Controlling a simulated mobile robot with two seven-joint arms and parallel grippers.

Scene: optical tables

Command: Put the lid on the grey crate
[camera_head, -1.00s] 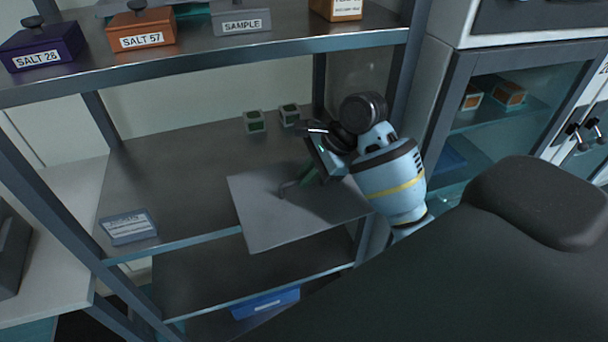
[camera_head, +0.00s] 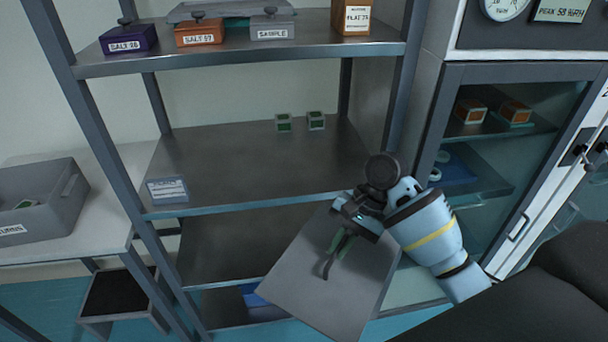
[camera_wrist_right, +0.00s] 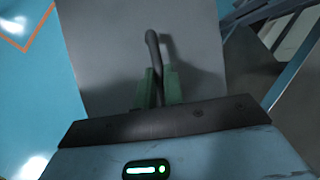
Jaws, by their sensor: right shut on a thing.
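The lid (camera_head: 315,285) is a flat grey square plate with a dark bent handle. My right gripper (camera_head: 338,248) is shut on that handle and holds the lid tilted in front of the shelf rack, clear of the shelves. In the right wrist view the lid (camera_wrist_right: 100,50) lies beyond the green fingers of the gripper (camera_wrist_right: 158,90), which close around the handle (camera_wrist_right: 152,45). The grey crate (camera_head: 42,210) stands open on the white side table at the left, with a label on its front and a small green-topped item inside. My left gripper is not in view.
The white table (camera_head: 80,240) stands left of the rack, whose upright (camera_head: 100,150) lies between the lid and the crate. The middle shelf (camera_head: 240,165) holds two small green-topped boxes (camera_head: 300,122) and a labelled plate (camera_head: 167,190). A glass-door cabinet (camera_head: 480,150) stands at the right.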

